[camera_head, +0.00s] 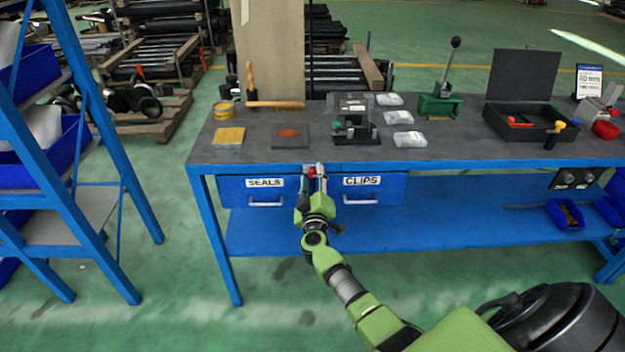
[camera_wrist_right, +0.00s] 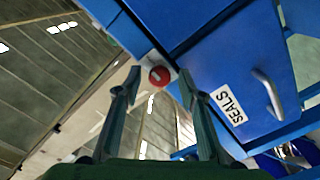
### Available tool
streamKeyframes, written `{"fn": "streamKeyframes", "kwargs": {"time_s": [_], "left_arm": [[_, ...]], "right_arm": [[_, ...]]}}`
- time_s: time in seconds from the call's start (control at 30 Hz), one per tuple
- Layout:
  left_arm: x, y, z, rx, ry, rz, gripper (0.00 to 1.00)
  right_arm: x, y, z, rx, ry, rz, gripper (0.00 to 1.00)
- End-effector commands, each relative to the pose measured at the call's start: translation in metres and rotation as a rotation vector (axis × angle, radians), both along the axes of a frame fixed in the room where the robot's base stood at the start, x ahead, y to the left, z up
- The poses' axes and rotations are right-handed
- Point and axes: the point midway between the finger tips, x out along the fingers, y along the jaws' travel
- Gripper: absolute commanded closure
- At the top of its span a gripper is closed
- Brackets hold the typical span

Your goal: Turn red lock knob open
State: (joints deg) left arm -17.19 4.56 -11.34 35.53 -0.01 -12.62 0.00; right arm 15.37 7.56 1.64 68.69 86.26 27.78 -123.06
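The red lock knob (camera_head: 312,172) is small and round and sits at the front of the workbench between the SEALS drawer (camera_head: 233,193) and the CLIPS drawer (camera_head: 386,182). In the right wrist view the knob (camera_wrist_right: 159,76) lies ahead of my right gripper (camera_wrist_right: 160,80), on a pale plate. My right gripper (camera_head: 315,180) is open, with one finger on each side of the knob. A gap shows between the knob and both fingers in the wrist view. Both drawers look closed. My left gripper is not in view.
A blue shelving rack (camera_head: 75,170) stands at the left. The floor between rack and bench is clear.

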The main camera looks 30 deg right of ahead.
Motion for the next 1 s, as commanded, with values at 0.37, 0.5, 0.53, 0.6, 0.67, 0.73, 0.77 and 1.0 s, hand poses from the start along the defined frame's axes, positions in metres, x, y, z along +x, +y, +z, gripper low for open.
{"fn": "streamKeyframes", "kwargs": {"time_s": [0.37, 0.5, 0.53, 0.6, 0.67, 0.73, 0.77, 1.0], "left_arm": [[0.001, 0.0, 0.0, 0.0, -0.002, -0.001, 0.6], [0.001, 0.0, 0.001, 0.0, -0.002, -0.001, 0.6], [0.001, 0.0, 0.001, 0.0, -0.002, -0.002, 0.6], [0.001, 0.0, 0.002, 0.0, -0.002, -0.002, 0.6], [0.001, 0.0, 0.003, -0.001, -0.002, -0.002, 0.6], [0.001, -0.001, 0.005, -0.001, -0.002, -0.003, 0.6], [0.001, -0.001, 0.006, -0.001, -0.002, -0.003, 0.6], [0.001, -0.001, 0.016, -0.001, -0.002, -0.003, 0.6]], "right_arm": [[0.0, 0.0, 0.0, 0.0, -0.001, 0.001, 1.0], [0.0, 0.0, 0.0, 0.003, -0.003, 0.001, 1.0], [0.0, 0.0, 0.001, 0.006, -0.004, 0.001, 1.0], [0.0, 0.0, 0.001, 0.016, -0.009, 0.001, 1.0], [0.0, 0.001, 0.001, 0.028, -0.017, 0.001, 1.0], [0.0, 0.001, 0.002, 0.05, -0.031, 0.001, 1.0], [0.0, 0.001, 0.002, 0.063, -0.038, 0.002, 1.0], [0.0, 0.001, 0.002, 0.21, -0.126, 0.002, 1.0]]}}
